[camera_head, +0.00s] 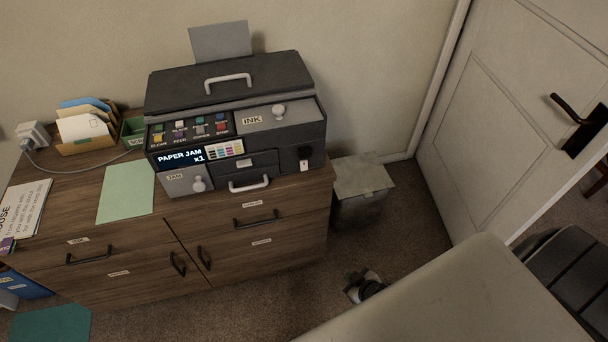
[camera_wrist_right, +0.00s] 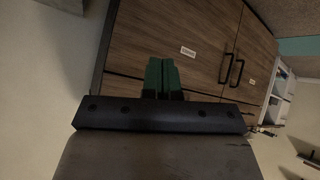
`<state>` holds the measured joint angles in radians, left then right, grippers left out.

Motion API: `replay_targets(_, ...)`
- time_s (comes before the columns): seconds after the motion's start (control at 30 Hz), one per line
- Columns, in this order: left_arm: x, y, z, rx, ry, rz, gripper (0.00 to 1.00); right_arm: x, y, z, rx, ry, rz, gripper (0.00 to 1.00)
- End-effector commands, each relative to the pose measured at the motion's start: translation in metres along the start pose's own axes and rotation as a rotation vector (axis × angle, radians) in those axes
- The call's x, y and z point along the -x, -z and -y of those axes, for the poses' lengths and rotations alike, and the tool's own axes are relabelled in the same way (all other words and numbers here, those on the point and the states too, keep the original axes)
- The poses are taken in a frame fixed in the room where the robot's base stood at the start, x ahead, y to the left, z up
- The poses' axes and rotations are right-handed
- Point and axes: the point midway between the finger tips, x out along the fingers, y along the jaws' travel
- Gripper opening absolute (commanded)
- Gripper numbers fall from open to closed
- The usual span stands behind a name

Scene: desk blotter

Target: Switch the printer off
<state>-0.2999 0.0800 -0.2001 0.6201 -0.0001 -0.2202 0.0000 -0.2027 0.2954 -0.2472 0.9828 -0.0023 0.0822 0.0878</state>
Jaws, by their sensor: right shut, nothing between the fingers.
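The dark grey printer (camera_head: 235,120) stands on a wooden cabinet. Its screen (camera_head: 178,158) is lit and reads "PAPER JAM x1". A small black switch-like part (camera_head: 304,152) sits at the right end of its front, above a small white tag too small to read. A row of coloured buttons (camera_head: 190,130) lies above the screen. My right gripper (camera_head: 354,278) is low, in front of the cabinet and to its right, well away from the printer. In the right wrist view its green fingers (camera_wrist_right: 162,74) are together and empty, before wooden cabinet fronts. My left gripper is not in view.
The wooden cabinet (camera_head: 120,245) has dark handles. A grey lidded bin (camera_head: 362,190) stands on the floor right of it. A white door (camera_head: 510,110) is at the right.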

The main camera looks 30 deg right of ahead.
Motion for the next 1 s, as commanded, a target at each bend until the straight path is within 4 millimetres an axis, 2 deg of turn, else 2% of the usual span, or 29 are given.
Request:
replay_targets(0.03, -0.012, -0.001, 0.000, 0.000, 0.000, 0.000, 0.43, -0.011, 0.020, -0.011, 0.017, -0.004, -0.077, 0.00)
replay_targets(0.1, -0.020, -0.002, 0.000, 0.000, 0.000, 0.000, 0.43, -0.017, 0.053, -0.024, 0.038, -0.005, -0.182, 0.00)
replay_targets(0.23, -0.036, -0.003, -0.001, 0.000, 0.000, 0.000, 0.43, -0.019, 0.114, -0.042, 0.081, 0.008, -0.384, 0.00)
replay_targets(0.4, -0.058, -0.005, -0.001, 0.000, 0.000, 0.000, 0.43, -0.005, 0.193, -0.054, 0.145, 0.049, -0.652, 0.00)
replay_targets(0.5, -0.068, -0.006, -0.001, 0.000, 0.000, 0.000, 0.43, 0.010, 0.229, -0.054, 0.182, 0.083, -0.785, 0.00)
replay_targets(0.6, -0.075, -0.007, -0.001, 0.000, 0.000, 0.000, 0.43, 0.024, 0.254, -0.053, 0.210, 0.114, -0.885, 0.00)
replay_targets(0.7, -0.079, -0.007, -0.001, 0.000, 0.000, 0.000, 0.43, 0.035, 0.271, -0.051, 0.229, 0.136, -0.949, 0.00)
replay_targets(0.83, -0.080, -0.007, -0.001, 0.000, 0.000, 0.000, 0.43, 0.042, 0.280, -0.050, 0.237, 0.150, -0.985, 0.00)
replay_targets(1.0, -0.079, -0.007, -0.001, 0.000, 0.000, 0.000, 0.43, 0.043, 0.281, -0.050, 0.237, 0.151, -0.987, 0.00)
